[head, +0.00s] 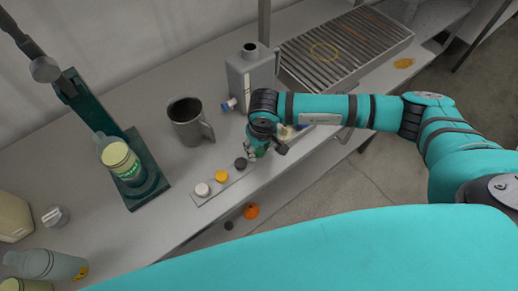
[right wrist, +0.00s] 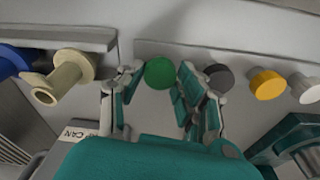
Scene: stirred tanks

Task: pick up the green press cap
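The green press cap (right wrist: 160,73) shows in the right wrist view as a round green disc at the upper middle. My right gripper (right wrist: 160,78) is open, with one finger on each side of the cap and a small gap showing on both sides. In the head view my right gripper (head: 264,153) is low over the end of a row of caps and mostly hides the green cap there. My left gripper is in neither view.
A dark cap (head: 240,163), yellow cap (head: 221,176) and white cap (head: 202,189) sit in line on a grey strip. A beige spool-shaped part (right wrist: 62,77) lies on the other side. A metal mug (head: 188,121), grey canister (head: 250,75) and green press (head: 150,185) stand on the bench.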

